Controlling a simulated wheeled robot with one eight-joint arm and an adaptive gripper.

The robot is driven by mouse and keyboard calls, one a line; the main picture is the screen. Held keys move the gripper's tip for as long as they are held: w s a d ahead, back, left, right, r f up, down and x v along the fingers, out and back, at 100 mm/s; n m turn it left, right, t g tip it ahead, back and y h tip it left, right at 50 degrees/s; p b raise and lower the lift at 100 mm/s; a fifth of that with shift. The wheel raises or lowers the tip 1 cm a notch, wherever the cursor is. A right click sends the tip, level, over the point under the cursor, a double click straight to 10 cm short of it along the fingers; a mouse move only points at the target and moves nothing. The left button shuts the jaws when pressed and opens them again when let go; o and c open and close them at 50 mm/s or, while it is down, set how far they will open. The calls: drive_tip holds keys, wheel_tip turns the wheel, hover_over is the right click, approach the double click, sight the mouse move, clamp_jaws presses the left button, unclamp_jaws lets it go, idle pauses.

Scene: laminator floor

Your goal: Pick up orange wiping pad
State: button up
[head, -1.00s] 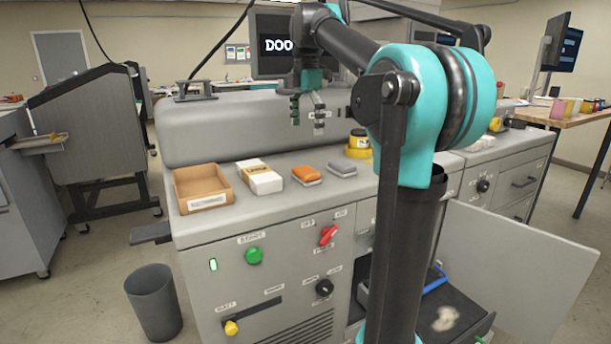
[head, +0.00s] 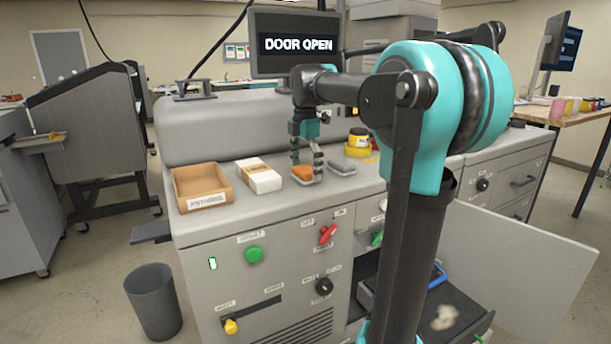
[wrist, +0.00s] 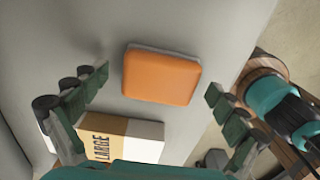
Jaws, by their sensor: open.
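The orange wiping pad (head: 302,173) lies flat on the grey machine top, between the paper-banded white stack and a grey pad (head: 341,168). In the wrist view the orange pad (wrist: 162,76) shows a grey underside edge and sits between and slightly beyond the fingertips. My gripper (head: 306,164) is low over the pad, pointing down, with its fingers at either side of it. In the wrist view my gripper (wrist: 158,85) is wide open, with nothing between the fingers touching the pad. The fingers partly cover the pad in the head view.
A white stack labelled LARGE (head: 262,179) lies just left of the pad, with a cardboard tray (head: 185,187) further left. A raised grey housing (head: 215,133) runs behind. A screen (head: 297,44) reads DOOR OPEN.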

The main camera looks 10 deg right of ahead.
sight(305, 169)
drive_tip(key=shift+c, duration=0.3)
drive_tip(key=c, duration=1.2)
wheel_tip(305, 169, up, 20)
drive_tip(key=shift+f, duration=0.1)
drive_tip(key=shift+c, duration=0.2)
drive_tip(key=o, duration=0.6)
drive_tip(key=c, duration=0.4)
